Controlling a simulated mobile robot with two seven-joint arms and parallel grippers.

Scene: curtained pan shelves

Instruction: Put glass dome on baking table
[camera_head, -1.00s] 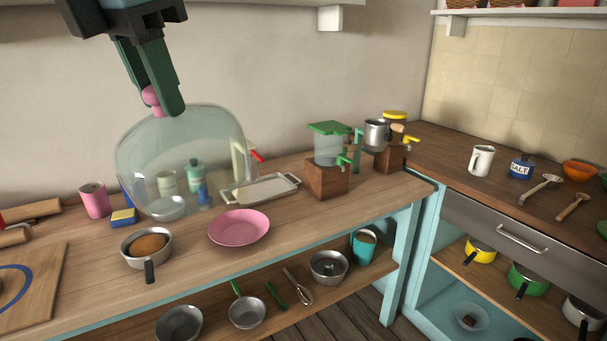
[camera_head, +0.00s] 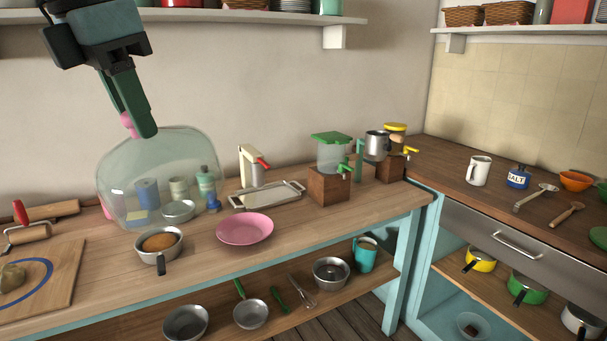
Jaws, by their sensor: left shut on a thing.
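The glass dome (camera_head: 160,165) is a clear bell with a pink knob (camera_head: 128,122) on top. My left gripper (camera_head: 138,122) is shut on that knob. The dome hangs over the back left of the wooden table (camera_head: 330,213), slightly tilted. Whether its rim touches the table or the things behind it cannot be told. Cans, a bottle and a small metal dish show through the glass. My right gripper is not in view.
A pan with a brown loaf (camera_head: 160,243) stands in front of the dome. A pink plate (camera_head: 245,229), a metal tray (camera_head: 267,195) and a green-lidded dispenser (camera_head: 330,165) stand to the right. A cutting board (camera_head: 60,277) lies at left. A wall shelf (camera_head: 250,17) runs above.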

